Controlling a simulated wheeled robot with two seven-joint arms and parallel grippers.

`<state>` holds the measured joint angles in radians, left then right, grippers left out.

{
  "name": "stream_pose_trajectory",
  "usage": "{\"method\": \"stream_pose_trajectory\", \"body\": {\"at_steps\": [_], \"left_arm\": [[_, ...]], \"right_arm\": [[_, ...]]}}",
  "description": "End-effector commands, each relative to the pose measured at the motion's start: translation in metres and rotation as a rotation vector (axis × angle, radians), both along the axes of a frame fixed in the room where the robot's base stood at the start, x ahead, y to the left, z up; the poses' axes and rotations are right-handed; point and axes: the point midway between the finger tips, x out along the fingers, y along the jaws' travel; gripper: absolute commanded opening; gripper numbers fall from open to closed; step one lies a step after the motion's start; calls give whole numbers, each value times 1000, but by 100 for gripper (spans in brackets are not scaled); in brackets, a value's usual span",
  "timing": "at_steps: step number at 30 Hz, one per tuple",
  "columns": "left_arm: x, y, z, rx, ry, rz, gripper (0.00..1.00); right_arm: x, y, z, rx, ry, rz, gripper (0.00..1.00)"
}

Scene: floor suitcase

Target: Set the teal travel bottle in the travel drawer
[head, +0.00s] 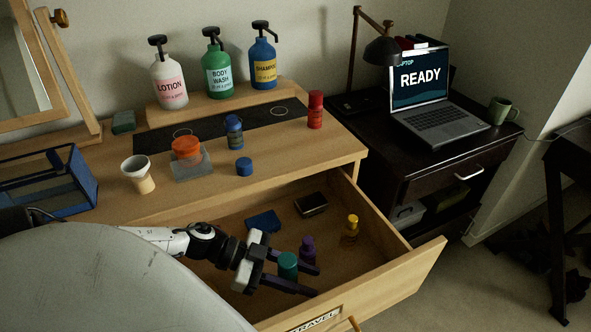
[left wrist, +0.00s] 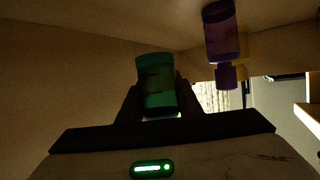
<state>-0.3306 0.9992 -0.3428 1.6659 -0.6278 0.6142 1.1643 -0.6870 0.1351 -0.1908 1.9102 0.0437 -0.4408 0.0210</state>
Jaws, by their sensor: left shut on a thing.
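The teal travel bottle (head: 288,266) is between the fingers of my left gripper (head: 305,279), inside the open travel drawer (head: 377,288). In the left wrist view the bottle (left wrist: 157,90) also sits between the dark fingers, which are shut on it. I cannot tell whether its base touches the drawer floor. The drawer front carries a TRAVEL label. A purple bottle (head: 307,249) stands right beside the far finger, and it shows upper right in the left wrist view (left wrist: 222,35). My right gripper is not in view.
The drawer also holds a yellow bottle (head: 351,229), a blue box (head: 263,221) and a dark case (head: 311,204). On the dresser top are an orange-lidded jar (head: 187,150), a blue bottle (head: 234,132), a blue cap (head: 244,167), a red bottle (head: 315,110) and a cup (head: 138,174).

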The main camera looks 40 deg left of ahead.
Motion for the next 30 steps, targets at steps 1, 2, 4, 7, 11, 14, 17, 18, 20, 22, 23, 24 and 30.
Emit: {"method": "stream_pose_trajectory", "body": {"at_steps": [1,2,4,7,11,14,17,18,20,22,23,24,30], "left_arm": [[1,-1,-9,-3,-1,3,0],[1,0,-13,-2,-1,2,0],[1,0,-18,-1,-1,1,0],[1,-1,-29,-2,-1,1,0],[1,-1,-49,-2,0,3,0],[1,-1,-55,-1,0,1,0],[1,-1,-56,-1,-1,0,0],[1,-1,-55,-1,-1,0,0],[0,-1,-55,-1,-1,0,0],[0,-1,-56,-1,-1,0,0],[0,-1,-57,-1,-1,0,0],[1,-1,-58,-1,-1,0,0],[0,-1,-59,-1,0,0,50]], "right_arm": [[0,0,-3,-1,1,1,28],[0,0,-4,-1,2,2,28],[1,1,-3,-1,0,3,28],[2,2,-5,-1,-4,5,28],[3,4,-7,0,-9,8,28],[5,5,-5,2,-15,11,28],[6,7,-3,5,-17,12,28],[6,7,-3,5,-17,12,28],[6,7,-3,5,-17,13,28],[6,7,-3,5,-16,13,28],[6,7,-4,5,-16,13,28],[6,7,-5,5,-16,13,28],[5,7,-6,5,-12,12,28]]}}
